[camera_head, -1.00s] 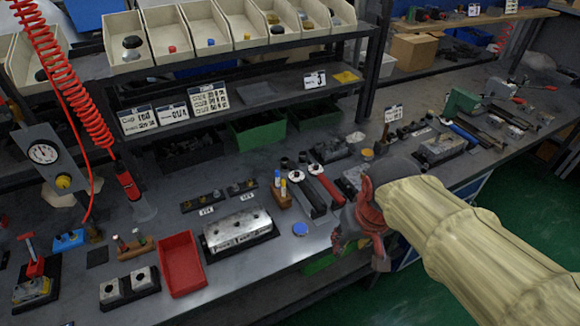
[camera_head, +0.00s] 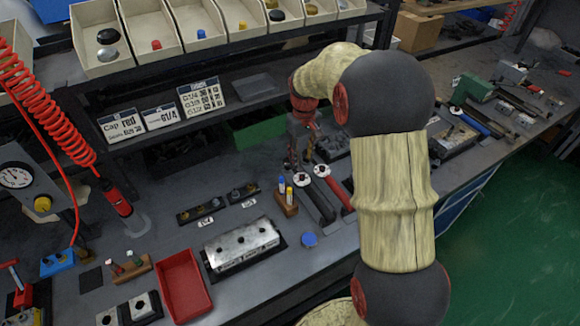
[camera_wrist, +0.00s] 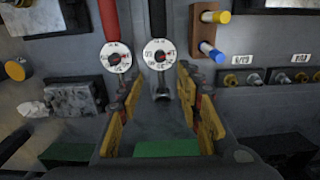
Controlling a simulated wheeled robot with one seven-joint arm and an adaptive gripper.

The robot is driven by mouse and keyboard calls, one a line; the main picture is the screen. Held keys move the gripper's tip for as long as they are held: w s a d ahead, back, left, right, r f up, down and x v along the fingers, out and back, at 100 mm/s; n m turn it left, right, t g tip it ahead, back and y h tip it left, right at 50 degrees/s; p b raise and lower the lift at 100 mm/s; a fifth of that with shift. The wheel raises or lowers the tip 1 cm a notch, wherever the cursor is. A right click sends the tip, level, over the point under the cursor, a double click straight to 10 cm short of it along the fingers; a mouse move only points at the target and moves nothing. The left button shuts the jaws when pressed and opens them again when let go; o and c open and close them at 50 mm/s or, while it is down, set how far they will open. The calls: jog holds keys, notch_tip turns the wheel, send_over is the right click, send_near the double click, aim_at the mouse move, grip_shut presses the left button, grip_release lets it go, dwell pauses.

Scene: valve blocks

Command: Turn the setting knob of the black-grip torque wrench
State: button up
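The black-grip torque wrench (camera_head: 317,204) lies on the bench, with a round white dial at the end toward my gripper. In the wrist view its dial (camera_wrist: 159,54) shows just beyond my fingertips, roughly in line with the gap between them. The red-grip torque wrench (camera_head: 340,193) lies beside it; its white dial (camera_wrist: 116,56) is left of the black one in the wrist view. My gripper (camera_head: 302,163) is over the dial end of the wrenches. In the wrist view my gripper (camera_wrist: 160,82) has its yellow-padded fingers apart, with no grip on the dial visible.
A wooden block (camera_head: 286,205) with blue and yellow pegs stands close beside the black-grip wrench. A silver valve block (camera_head: 241,246), a blue cap (camera_head: 309,239) and a red tray (camera_head: 183,282) are nearer the front. A shelf (camera_head: 255,92) overhangs the back.

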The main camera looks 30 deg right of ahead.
aim_at(302, 176)
jog(key=shift+s+f, duration=0.3)
jog(key=shift+s, duration=0.1)
notch_tip(302, 176, down, 7)
jog(key=shift+f+b, duration=0.2)
jog(key=shift+b, duration=1.05)
jog(key=shift+c, duration=1.3)
grip_shut()
